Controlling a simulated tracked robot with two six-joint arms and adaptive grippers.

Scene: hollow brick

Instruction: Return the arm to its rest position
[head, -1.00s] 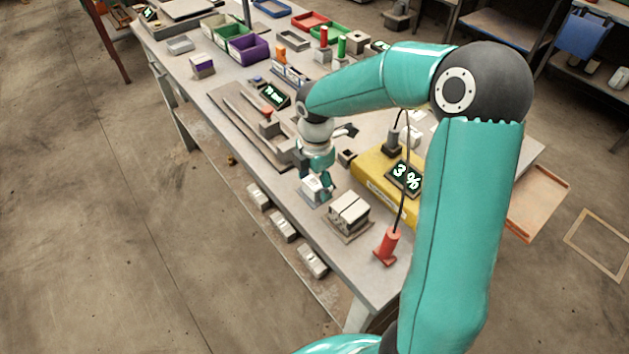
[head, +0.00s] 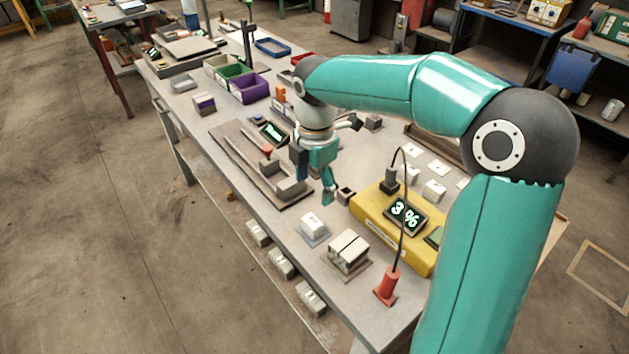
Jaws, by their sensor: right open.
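My right arm reaches in from the right of the head view and bends over the bench (head: 225,165). Its right gripper (head: 314,188) points down above the bench, open and empty, with its fingers apart. A small white block (head: 313,223) sits on a grey plate just below and in front of the gripper, apart from the fingers. My left gripper does not show.
A yellow instrument (head: 375,210) with a "3 %" display stands right of the gripper. A red-handled probe (head: 387,287) and a split pale block (head: 348,250) are near the front edge. Coloured bins (head: 248,87) stand behind. White blocks (head: 434,190) lie beyond the instrument.

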